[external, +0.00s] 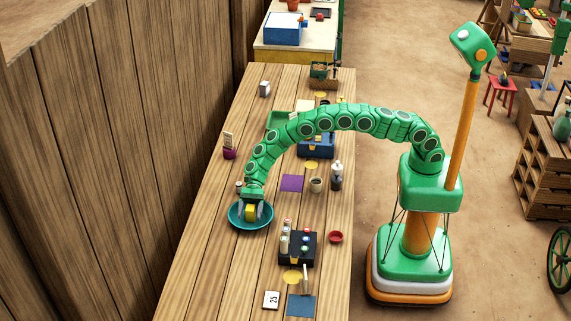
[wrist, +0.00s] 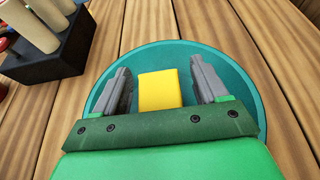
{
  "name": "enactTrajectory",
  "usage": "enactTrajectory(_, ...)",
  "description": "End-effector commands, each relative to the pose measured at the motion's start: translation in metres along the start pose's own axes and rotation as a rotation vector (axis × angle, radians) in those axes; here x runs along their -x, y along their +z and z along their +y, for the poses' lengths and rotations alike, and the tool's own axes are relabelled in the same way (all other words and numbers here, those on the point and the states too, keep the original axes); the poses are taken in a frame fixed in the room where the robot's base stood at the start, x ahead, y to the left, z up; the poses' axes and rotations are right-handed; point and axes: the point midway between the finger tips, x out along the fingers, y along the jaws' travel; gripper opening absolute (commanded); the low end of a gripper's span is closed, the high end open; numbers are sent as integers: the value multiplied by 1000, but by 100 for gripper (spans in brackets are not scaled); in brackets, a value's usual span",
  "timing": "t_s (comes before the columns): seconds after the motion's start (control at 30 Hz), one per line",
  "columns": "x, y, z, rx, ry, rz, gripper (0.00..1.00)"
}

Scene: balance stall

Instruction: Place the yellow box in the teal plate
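The yellow box (wrist: 160,92) is within the outline of the teal plate (wrist: 240,75) in the wrist view. My gripper (wrist: 160,76) has one grey finger on each side of the box, with a narrow gap showing on both sides, so it looks open around the box. In the external view the box (external: 251,212) is at the plate, between the fingers of my gripper (external: 251,206), and the plate (external: 236,223) lies on the wooden table. The underside of the box is hidden, so its contact with the plate cannot be seen.
A black block with several bottles (external: 297,248) stands right of the plate, with a red dish (external: 336,237) beyond it. A purple mat (external: 292,183) lies behind. A white card (external: 271,300) is near the front. The table left of the plate is clear.

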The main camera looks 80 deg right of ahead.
Motion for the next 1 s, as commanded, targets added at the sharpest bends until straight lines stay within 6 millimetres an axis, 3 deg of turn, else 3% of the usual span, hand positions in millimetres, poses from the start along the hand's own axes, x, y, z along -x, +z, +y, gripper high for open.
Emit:
enactTrajectory(0.37, 4, 3, 0, 1, -1, 0, 72)
enactTrajectory(1.0, 106, 3, 0, 0, -1, -1, 72)
